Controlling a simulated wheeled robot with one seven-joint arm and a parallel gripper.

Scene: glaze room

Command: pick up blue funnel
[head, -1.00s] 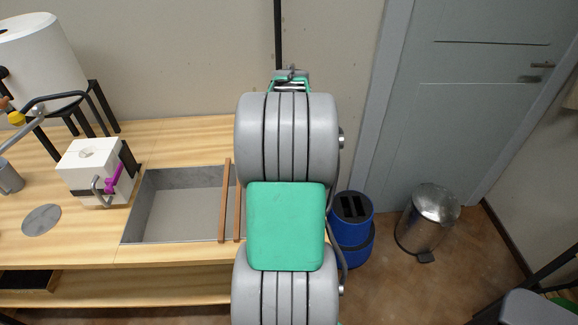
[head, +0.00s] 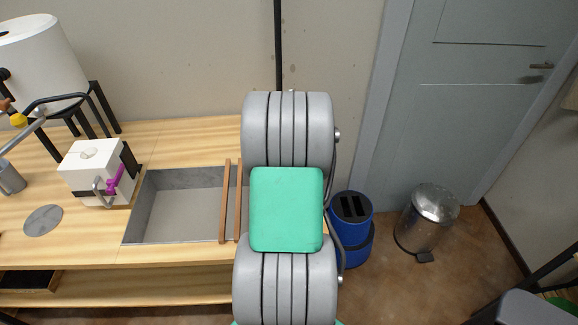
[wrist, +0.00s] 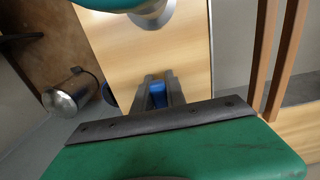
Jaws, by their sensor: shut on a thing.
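In the wrist view my gripper (wrist: 159,88) is shut on the blue funnel (wrist: 158,96). Only a small blue part of the funnel shows between the two dark fingers; the rest is hidden by my gripper. The fingers and funnel appear over the wooden bench top (wrist: 140,55), and I cannot tell whether the funnel touches it. In the head view my arm hides both the gripper and the funnel.
A grey sink (head: 180,208) with two wooden slats (head: 231,200) lies left of my arm. A white box-like device (head: 92,172) and a paper roll (head: 40,60) stand further left. A blue bin (head: 350,228) and a metal pedal bin (head: 428,215) stand on the floor at right.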

